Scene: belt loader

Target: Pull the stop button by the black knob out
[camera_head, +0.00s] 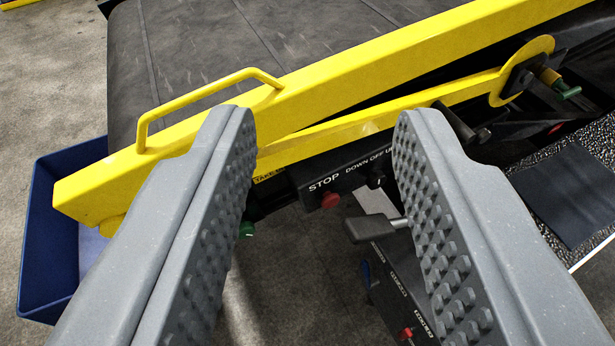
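A red stop button (330,200) sits on the underside edge of a black control panel (308,186), below the white word STOP. A black knob (376,180) is to its right on the same panel, by the words DOWN OFF UP. The right part of that label is hidden behind my right finger. My gripper (322,115) is open and empty, with its two grey studded fingers on either side of the panel in the picture. Neither finger is seen touching the button or the knob.
A yellow rail with a handle (205,95) crosses above the panel, in front of a dark belt (200,45). A grey lever (374,229) lies just below the button. A blue bin (40,235) is at left. Another red button (405,333) is low down.

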